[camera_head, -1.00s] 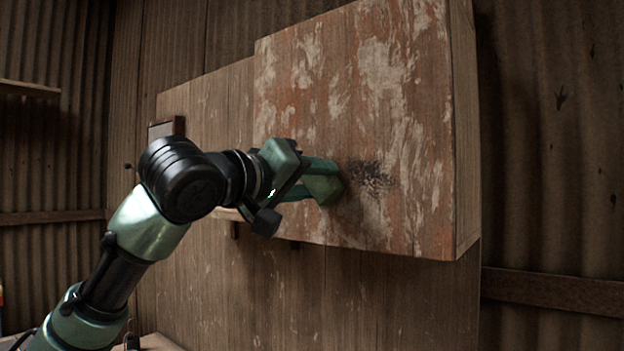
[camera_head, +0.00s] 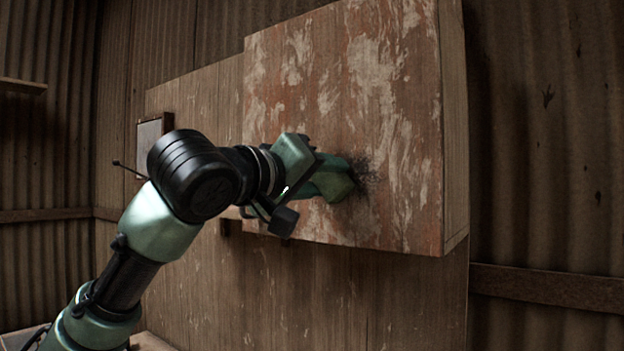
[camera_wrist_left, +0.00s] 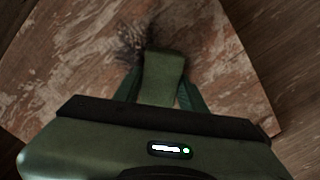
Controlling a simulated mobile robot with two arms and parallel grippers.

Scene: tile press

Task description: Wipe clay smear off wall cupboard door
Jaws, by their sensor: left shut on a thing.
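The wall cupboard door (camera_head: 400,110) is worn wood with flaking reddish and pale paint. A dark clay smear (camera_head: 365,176) lies on its lower middle part, and it also shows in the left wrist view (camera_wrist_left: 130,42). My left gripper (camera_head: 325,180) is shut on a green block-like thing (camera_wrist_left: 163,75), perhaps a sponge or cloth. The held thing's far end is at the door, over or beside the smear's left edge, and hides part of it. Whether it presses on the door I cannot tell. My right gripper is not in view.
The cupboard's side panel (camera_head: 455,120) is at the right of the door. A wooden back panel (camera_head: 330,300) stands below and behind. Corrugated walls (camera_head: 550,130) surround it. A small framed thing (camera_head: 150,134) is at the left, and a shelf (camera_head: 22,86) at the far left.

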